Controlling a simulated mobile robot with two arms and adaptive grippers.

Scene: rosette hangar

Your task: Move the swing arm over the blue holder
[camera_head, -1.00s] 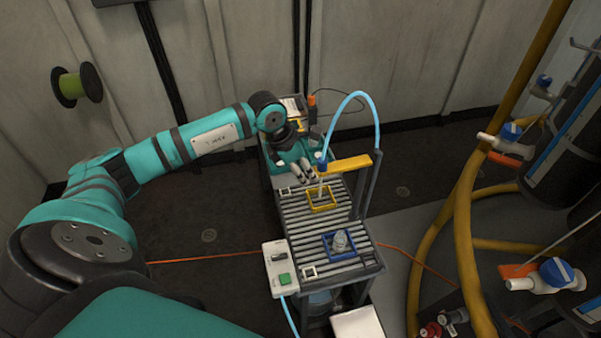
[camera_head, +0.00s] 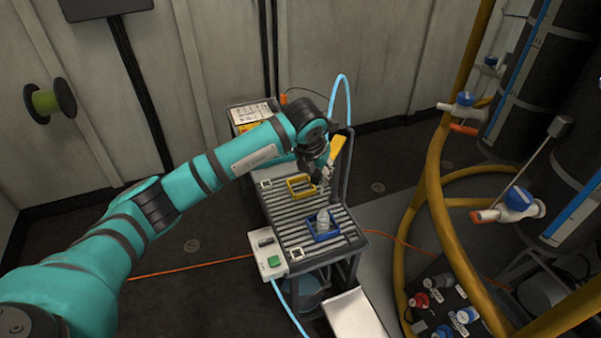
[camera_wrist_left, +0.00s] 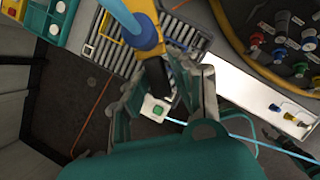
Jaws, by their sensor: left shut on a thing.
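The yellow swing arm (camera_head: 337,148) is on a dark post at the bench's right side, with a light-blue hose looping above it. My left gripper (camera_head: 322,180) is shut on the swing arm's hanging end. In the left wrist view the yellow arm (camera_wrist_left: 122,14) and its blue fitting (camera_wrist_left: 142,38) run down to a dark part between the fingers (camera_wrist_left: 168,88). The swing arm's end is between the yellow holder (camera_head: 297,188) and the blue holder.
A white control box (camera_head: 266,255) with a green button is on the bench's front left. A white panel (camera_head: 354,315) is low in front. Yellow pipes (camera_head: 436,190) and valves stand to the right. Open floor lies left of the bench.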

